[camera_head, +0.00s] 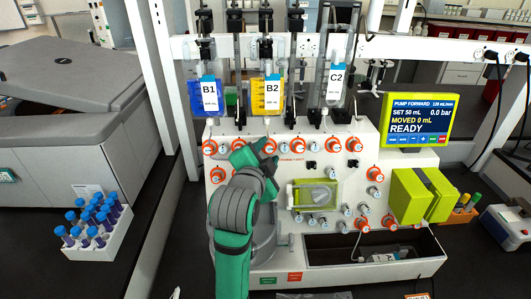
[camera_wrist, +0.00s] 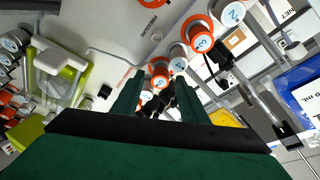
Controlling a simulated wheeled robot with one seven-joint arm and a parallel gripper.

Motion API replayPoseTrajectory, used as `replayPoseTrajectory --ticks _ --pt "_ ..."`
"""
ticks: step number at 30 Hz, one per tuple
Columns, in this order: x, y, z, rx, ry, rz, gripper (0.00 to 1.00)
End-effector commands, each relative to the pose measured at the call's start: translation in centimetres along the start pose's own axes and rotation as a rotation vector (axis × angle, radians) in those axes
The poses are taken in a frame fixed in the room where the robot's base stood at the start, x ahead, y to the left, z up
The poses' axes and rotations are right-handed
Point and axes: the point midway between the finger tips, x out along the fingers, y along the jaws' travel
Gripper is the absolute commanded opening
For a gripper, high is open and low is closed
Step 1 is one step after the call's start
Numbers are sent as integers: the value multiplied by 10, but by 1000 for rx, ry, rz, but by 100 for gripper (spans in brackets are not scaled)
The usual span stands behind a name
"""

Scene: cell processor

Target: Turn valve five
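A row of white valve knobs with orange collars runs along the top of the white machine panel (camera_head: 300,170). In the wrist view the knobs marked 2 (camera_wrist: 232,13) and 3 (camera_wrist: 203,43) can be read. A further knob (camera_wrist: 178,64) follows, then one (camera_wrist: 160,68) lies in line with the gap between my fingers; its number looks like 5 but is small. My gripper (camera_head: 257,149) is open at the upper row, with its fingers (camera_wrist: 157,97) apart. It also hides part of the row in the head view. I cannot tell whether the fingers touch the knob.
Bags B1 (camera_head: 208,97), B2 (camera_head: 271,97) and C2 (camera_head: 335,85) hang above the panel. A screen (camera_head: 419,118) reads READY at the right. A green-framed clear housing (camera_head: 314,194) sits right of my arm. A tube rack (camera_head: 97,243) stands at the left.

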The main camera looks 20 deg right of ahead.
Motion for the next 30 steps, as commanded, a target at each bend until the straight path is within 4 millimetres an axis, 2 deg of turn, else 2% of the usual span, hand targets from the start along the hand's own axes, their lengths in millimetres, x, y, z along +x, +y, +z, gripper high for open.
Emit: replayPoseTrajectory --ticks 7,8,12,30 --pt "0 -1 1 0 -1 -2 40" --pt "0 -1 1 0 -1 -2 35" --pt "-1 -2 2 -1 -3 -3 1" --pt "-2 -1 2 -127 -1 -44 0"
